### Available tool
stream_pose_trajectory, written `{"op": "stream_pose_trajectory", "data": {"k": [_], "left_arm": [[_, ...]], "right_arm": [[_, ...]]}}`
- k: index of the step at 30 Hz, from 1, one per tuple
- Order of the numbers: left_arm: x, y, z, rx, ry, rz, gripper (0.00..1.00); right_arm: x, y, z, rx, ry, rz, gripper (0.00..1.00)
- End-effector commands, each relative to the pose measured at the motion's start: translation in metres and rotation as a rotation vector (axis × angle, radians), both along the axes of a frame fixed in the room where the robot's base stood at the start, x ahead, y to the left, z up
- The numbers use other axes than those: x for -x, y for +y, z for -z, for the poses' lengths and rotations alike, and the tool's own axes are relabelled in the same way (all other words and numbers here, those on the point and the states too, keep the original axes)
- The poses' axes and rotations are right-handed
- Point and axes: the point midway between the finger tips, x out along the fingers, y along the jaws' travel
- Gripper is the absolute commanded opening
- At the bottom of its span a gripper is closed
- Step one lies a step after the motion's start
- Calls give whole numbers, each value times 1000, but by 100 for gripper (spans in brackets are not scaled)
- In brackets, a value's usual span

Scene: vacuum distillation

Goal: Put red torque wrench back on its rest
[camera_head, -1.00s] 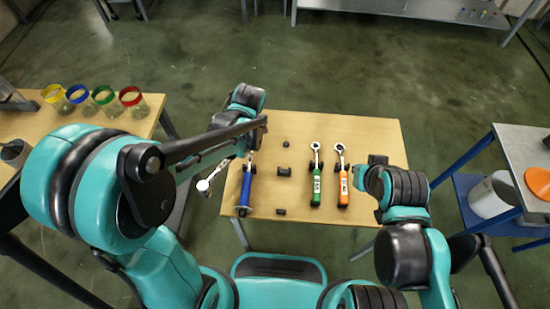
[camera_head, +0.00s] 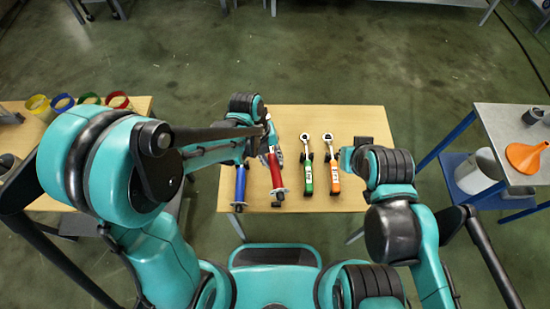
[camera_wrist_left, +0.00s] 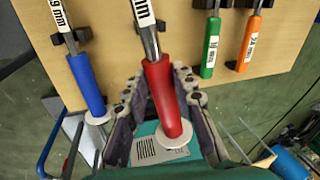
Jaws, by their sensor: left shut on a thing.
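The red torque wrench (camera_head: 271,172) is over the table between the blue and green wrenches, roughly parallel to them. My left gripper (camera_head: 272,145) is shut on its red handle (camera_wrist_left: 161,92); the fingers lie on both sides of the handle in the left wrist view. The wrench's shaft passes over a dark rest block (camera_wrist_left: 159,25); I cannot tell whether it touches it. Its head is hidden in the head view and cut off in the wrist view.
The blue wrench (camera_head: 240,184) lies close on the left. The green wrench (camera_head: 307,175) and the orange wrench (camera_head: 334,178) lie on the right of the wooden table (camera_head: 350,116).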

Motion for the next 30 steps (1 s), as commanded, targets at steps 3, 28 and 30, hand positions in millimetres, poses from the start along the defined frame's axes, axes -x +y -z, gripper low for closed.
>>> {"op": "stream_pose_trajectory", "data": {"k": [3, 28, 30], "left_arm": [[4, -7, -1, 0, 3, 120, 0], [7, -9, 14, 5, -9, 173, 0], [7, -9, 19, 5, -9, 173, 0]], "right_arm": [[0, 0, -2, 0, 0, 0, 0], [0, 0, 13, 0, 0, 0, 0], [0, 0, 18, 0, 0, 0, 0]]}}
